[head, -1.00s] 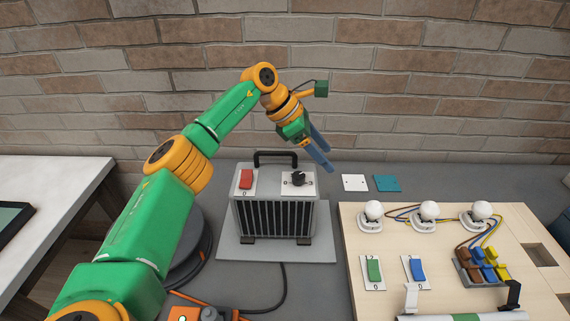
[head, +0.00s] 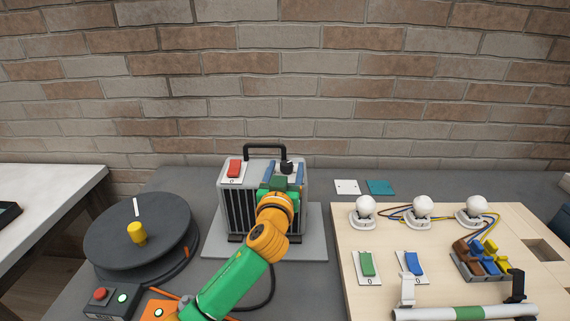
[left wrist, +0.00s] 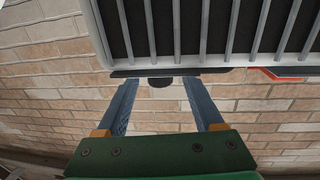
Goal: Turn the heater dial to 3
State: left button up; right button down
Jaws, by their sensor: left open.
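The grey heater (head: 232,208) stands upright on a grey base plate, with its black dial (head: 287,167) on the right of its top. My left gripper (head: 285,173) is open in front of the heater, with one blue finger on each side of the dial. In the left wrist view the dial (left wrist: 160,83) shows as a dark shape beyond the heater's edge, midway between the two open fingers (left wrist: 160,94). I cannot tell whether the fingers touch it. The dial's marks and setting are too small or hidden to read. My right gripper is not in view.
A red switch (head: 235,169) and a black handle (head: 264,148) are on the heater's top. A dark cable reel (head: 110,236) stands at left. A wooden board (head: 345,225) with lamps and switches is at right. Two small plates (head: 346,187) lie behind it.

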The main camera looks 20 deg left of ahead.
pick_arm(q)
jog(key=shift+w+a, duration=0.2)
jog(key=shift+w, duration=0.7)
grip_shut()
jog(key=m+h+p, duration=0.1)
jog(key=h, duration=0.1)
jog(key=m+h+p, duration=0.2)
jog(key=h, duration=0.1)
jog(key=m+h+p, duration=0.1)
jog(key=h+p, duration=0.1)
jog(key=shift+a+r+m+h, duration=0.1)
jog(key=shift+r+m+h, duration=0.2)
jog(key=shift+m, duration=0.1)
jog(key=shift+f+m+g+h+p, duration=0.1)
jog(key=shift+m+g+h+p, duration=0.45)
jog(key=shift+h, duration=0.35)
jog(key=shift+f+m+g+h, duration=0.1)
jog(key=shift+m+g+h, duration=0.35)
jog(key=shift+m+h, duration=0.55)
jog(key=shift+h, duration=0.3)
grip_release()
